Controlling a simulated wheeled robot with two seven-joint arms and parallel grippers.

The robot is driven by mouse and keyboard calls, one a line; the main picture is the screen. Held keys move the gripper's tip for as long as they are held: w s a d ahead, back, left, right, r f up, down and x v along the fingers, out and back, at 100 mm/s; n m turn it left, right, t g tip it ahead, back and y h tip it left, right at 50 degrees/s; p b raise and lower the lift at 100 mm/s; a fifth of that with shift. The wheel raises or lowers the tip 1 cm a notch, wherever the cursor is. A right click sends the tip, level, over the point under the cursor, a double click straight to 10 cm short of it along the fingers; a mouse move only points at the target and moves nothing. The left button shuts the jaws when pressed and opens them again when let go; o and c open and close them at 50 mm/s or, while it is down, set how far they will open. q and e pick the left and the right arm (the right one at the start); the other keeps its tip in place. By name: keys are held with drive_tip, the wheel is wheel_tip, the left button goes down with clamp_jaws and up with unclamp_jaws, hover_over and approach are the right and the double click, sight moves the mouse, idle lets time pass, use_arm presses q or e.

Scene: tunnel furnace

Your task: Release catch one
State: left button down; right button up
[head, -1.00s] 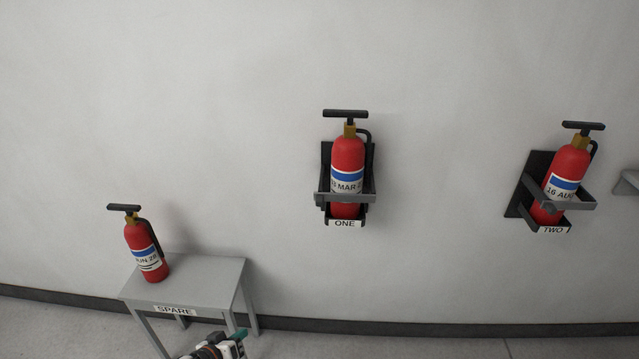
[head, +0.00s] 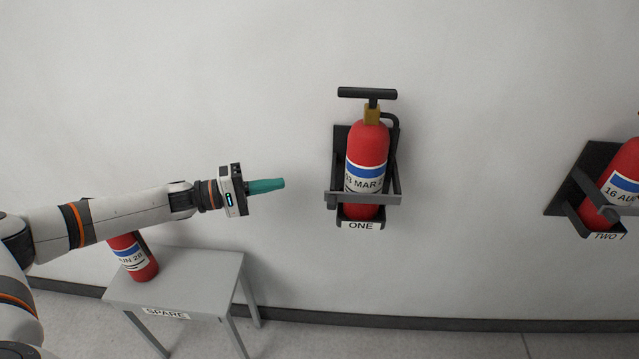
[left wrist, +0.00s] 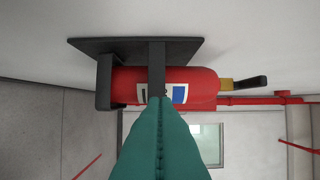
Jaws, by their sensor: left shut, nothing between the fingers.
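A red extinguisher (head: 367,153) stands upright in the black wall bracket labelled ONE (head: 360,226). A grey catch bar (head: 364,199) crosses the front of it. My left gripper (head: 283,183), with teal fingers, is shut and empty. It is to the left of the bracket, apart from the catch, and points at it. In the left wrist view the shut fingers (left wrist: 160,105) point at the catch bar (left wrist: 157,68) across the extinguisher (left wrist: 195,88), which appears on its side there. My right gripper is not in view.
A second extinguisher (head: 624,172) sits in the bracket labelled TWO (head: 605,237) at the right edge. A grey table labelled SPARE (head: 200,285) stands lower left with another extinguisher (head: 137,260), partly hidden by my left arm. The wall between the brackets is clear.

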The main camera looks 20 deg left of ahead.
use_arm(q)
drive_tip(key=shift+s, duration=0.1)
drive_tip(key=w+d+p, duration=0.1)
drive_tip(key=w+d, duration=0.1)
drive_tip(key=d, duration=0.7)
drive_tip(key=shift+d, duration=0.2)
drive_tip(key=shift+p, duration=0.35)
